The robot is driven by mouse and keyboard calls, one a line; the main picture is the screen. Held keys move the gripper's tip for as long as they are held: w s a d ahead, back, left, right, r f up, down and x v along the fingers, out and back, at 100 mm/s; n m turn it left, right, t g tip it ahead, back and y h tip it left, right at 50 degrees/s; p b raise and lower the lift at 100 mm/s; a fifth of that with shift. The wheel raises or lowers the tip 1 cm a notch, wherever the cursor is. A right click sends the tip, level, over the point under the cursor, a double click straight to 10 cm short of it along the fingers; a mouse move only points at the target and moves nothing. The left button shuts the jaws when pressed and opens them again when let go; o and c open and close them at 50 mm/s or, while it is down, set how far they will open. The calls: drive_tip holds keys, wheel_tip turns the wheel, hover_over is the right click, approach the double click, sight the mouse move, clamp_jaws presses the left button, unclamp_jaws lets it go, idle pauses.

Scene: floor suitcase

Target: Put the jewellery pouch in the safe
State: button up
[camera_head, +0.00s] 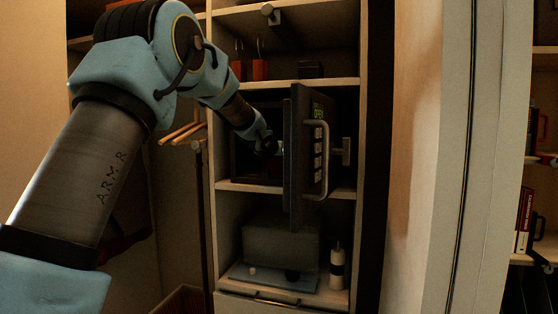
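The safe (243,163) is a dark box on the middle shelf of the closet. Its thick dark door (298,150) stands swung open toward me, with a light bar handle, a keypad and a green display that seems to read OPEN. My arm comes in from the left, and my gripper (268,146) is at the safe's opening, left of the door. The fingers are small and dark against the interior, so I cannot tell whether they are open or shut. I cannot make out the jewellery pouch; the safe's inside is in deep shadow and partly hidden by the door and my gripper.
The shelf above holds red padlock-like items (260,69) and a dark box (310,69). Below the safe are a grey box (281,243), a tray (272,277) and a white bottle with a dark band (337,267). Wooden hangers (181,133) hang at left. A pale panel (445,160) stands at right.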

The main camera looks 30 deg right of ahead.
drive_tip(key=v, duration=1.2)
drive_tip(key=a+f+n+g+y, duration=0.1)
drive_tip(key=a+f+n+y, duration=0.15)
drive_tip(key=a+f, duration=0.7)
drive_tip(key=a+f+n+g+y, duration=0.1)
drive_tip(key=a+f+y, duration=0.4)
drive_tip(key=a, duration=0.7)
drive_tip(key=s+a+f+n+g, duration=0.2)
drive_tip(key=s+a+f+g, duration=0.1)
drive_tip(key=s+a+f, duration=0.4)
drive_tip(key=s+a+f+n+g+y, duration=0.1)
drive_tip(key=s+a+f+n+g, duration=0.1)
drive_tip(key=s+a+f, duration=0.6)
drive_tip(key=s+a+g+b, duration=0.1)
drive_tip(key=s+a, duration=0.3)
drive_tip(key=s, duration=0.1)
drive_tip(key=shift+a+f, duration=0.15)
drive_tip(key=shift+a, duration=0.1)
drive_tip(key=shift+s+y, duration=0.1)
drive_tip(key=shift+y, duration=0.15)
wheel_tip(320, 180, up, 8)
drive_tip(key=p, duration=0.8)
